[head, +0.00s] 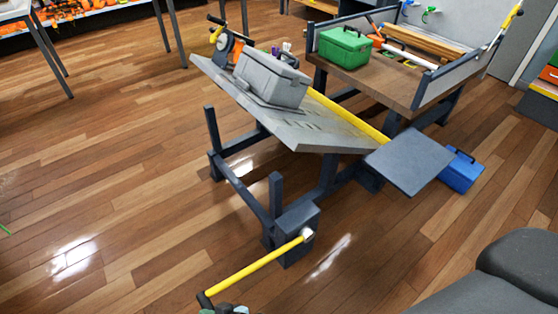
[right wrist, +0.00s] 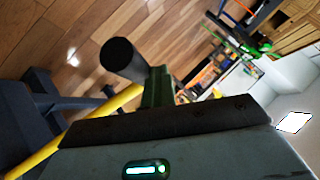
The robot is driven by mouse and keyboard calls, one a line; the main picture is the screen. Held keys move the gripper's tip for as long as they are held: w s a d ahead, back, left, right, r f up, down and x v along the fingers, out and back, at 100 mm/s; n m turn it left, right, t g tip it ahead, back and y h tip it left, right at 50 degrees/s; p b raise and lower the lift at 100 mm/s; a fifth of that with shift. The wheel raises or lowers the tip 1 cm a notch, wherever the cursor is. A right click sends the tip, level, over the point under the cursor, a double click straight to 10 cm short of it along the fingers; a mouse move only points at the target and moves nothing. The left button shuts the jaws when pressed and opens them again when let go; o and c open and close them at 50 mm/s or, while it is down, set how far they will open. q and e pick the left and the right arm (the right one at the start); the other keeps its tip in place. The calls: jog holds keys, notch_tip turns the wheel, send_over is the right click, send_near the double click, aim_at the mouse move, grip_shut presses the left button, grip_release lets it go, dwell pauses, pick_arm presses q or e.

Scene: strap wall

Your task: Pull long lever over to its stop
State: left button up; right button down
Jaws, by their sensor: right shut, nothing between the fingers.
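The long lever (head: 255,268) is a yellow bar in the head view. It runs from a dark pivot block (head: 296,232) down-left to a black cross handle (head: 205,299), and lies low and slanted. My right gripper (right wrist: 158,88) is shut with nothing between its green fingers. In the right wrist view it is close beside the black handle (right wrist: 122,60), with the yellow bar (right wrist: 90,125) behind; I cannot tell whether they touch. Its tip also shows at the bottom edge of the head view (head: 228,308). My left gripper is not clearly in view.
The pivot block belongs to a dark frame with a tilted grey platform (head: 330,134) bearing a grey case (head: 271,78). Behind stands a wooden-topped cart (head: 390,88) with a green toolbox (head: 344,47). A blue box (head: 461,172) is on the floor.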

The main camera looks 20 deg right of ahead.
pick_arm(q)
jog(key=shift+s+a+f, duration=0.1)
jog(key=shift+f, duration=0.1)
pick_arm(e)
jog(key=shift+s+f, duration=0.1)
jog(key=shift+f, duration=0.35)
